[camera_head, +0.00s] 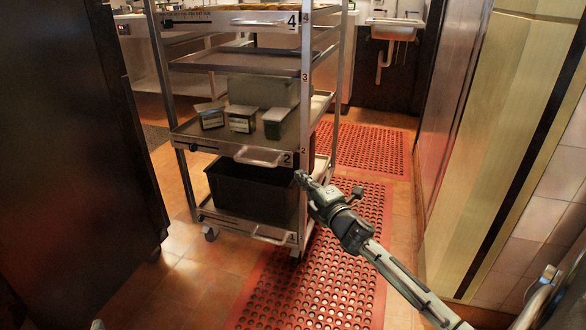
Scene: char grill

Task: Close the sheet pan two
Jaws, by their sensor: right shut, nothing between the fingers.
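The rolling rack holds sheet pan two (222,146), a grey metal pan at the level marked 2, with a metal handle (259,156) on its front edge. Several small containers (242,119) and a larger grey bin (262,91) stand on it. My right gripper (299,176) is shut and empty, at the rack's front right post just below the number 2 label and right of the handle. Whether it touches the post or the pan's corner I cannot tell. How far the pan sticks out is hard to tell.
A black bin (250,192) sits on the lowest level below pan two. Pans marked 3 (236,62) and 4 (230,20) are above. A dark cabinet (75,130) stands at left, a tan panelled wall (500,130) at right. Red perforated mats (322,275) cover the floor.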

